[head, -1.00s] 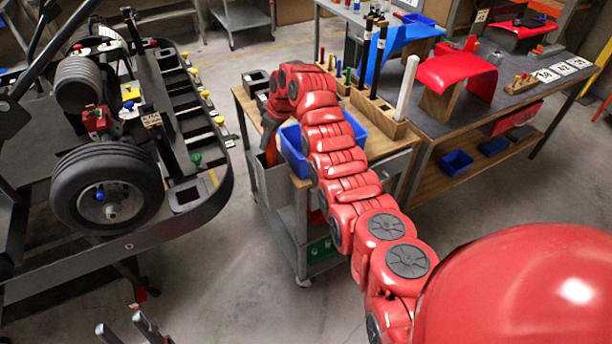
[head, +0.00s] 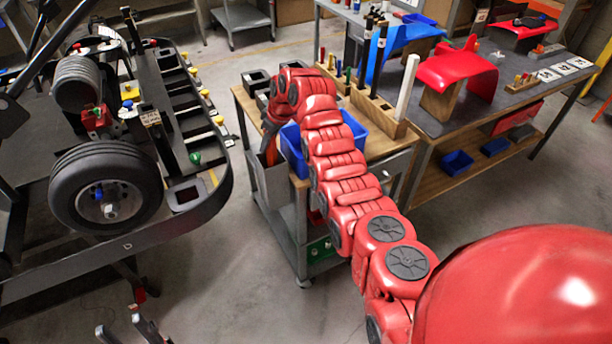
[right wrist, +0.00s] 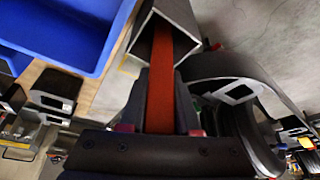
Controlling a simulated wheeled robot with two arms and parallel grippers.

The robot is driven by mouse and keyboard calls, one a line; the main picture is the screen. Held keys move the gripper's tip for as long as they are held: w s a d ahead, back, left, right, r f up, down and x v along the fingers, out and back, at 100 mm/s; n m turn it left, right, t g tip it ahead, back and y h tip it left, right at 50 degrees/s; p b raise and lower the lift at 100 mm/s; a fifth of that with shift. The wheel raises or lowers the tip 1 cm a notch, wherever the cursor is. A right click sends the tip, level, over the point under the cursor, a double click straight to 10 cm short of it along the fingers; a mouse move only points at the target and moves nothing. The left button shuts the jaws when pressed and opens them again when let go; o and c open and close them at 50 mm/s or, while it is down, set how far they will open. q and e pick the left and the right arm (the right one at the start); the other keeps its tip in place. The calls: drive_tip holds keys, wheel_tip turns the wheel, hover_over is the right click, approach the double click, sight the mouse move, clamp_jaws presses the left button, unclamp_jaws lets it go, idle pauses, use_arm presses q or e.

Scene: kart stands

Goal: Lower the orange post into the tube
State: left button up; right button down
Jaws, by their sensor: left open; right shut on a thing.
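The orange post (right wrist: 158,95) stands between the dark fingers of my right gripper (right wrist: 161,88) in the right wrist view. The gripper is shut on it. The post's far end reaches into the mouth of the square grey tube (right wrist: 190,14); how deep it sits I cannot tell. In the head view the tube (head: 272,185) is at the left side of the cart, with my right gripper (head: 268,130) just above it and a little orange showing. My left gripper (head: 121,327) is open and empty at the bottom edge, far from the tube.
A blue bin (head: 293,150) lies on the cart beside the tube, and it fills the upper left of the right wrist view (right wrist: 60,30). The kart with its black tyre (head: 65,190) stands left of the cart. Bare floor lies between them.

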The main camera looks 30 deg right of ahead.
drive_tip(key=shift+f+b, duration=0.6)
drive_tip(key=shift+f, duration=0.65)
idle(0.4)
drive_tip(key=c, duration=0.5)
unclamp_jaws()
drive_tip(key=shift+c, duration=0.2)
